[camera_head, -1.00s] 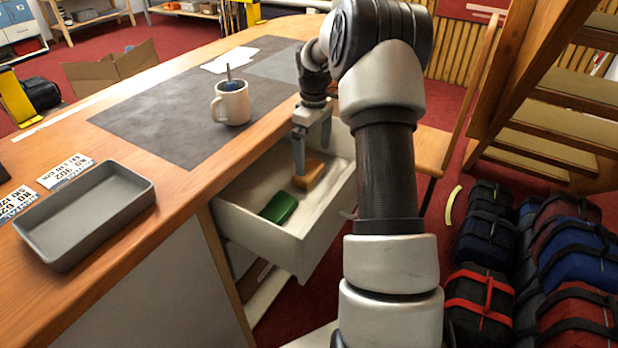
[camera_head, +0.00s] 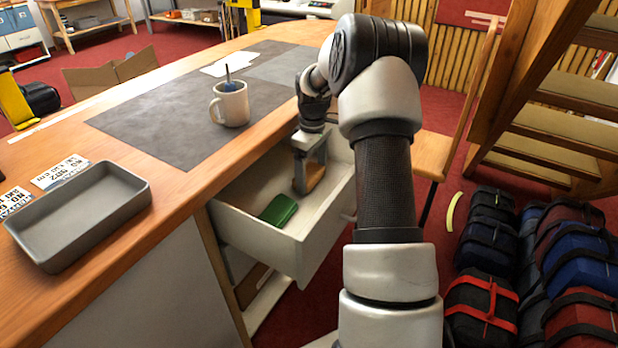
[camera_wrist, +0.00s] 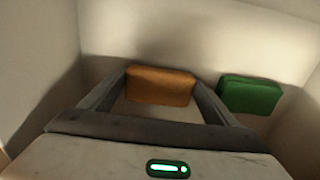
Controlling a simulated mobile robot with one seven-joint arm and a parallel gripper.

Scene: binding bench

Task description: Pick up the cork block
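The cork block (camera_head: 316,177) is an orange-brown block in the open drawer (camera_head: 290,239), partly hidden behind my gripper in the head view. In the wrist view, the cork block (camera_wrist: 160,87) shows between the two fingertips, one at each side. My gripper (camera_head: 306,178) points down into the drawer. Its fingers (camera_wrist: 160,80) are apart and straddle the block closely; whether they touch its sides is not clear.
A green block (camera_head: 278,209) lies in the drawer near the cork block, to its right in the wrist view (camera_wrist: 250,96). The drawer walls surround the gripper. A mug (camera_head: 231,104) and a grey tray (camera_head: 133,208) stand on the bench top.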

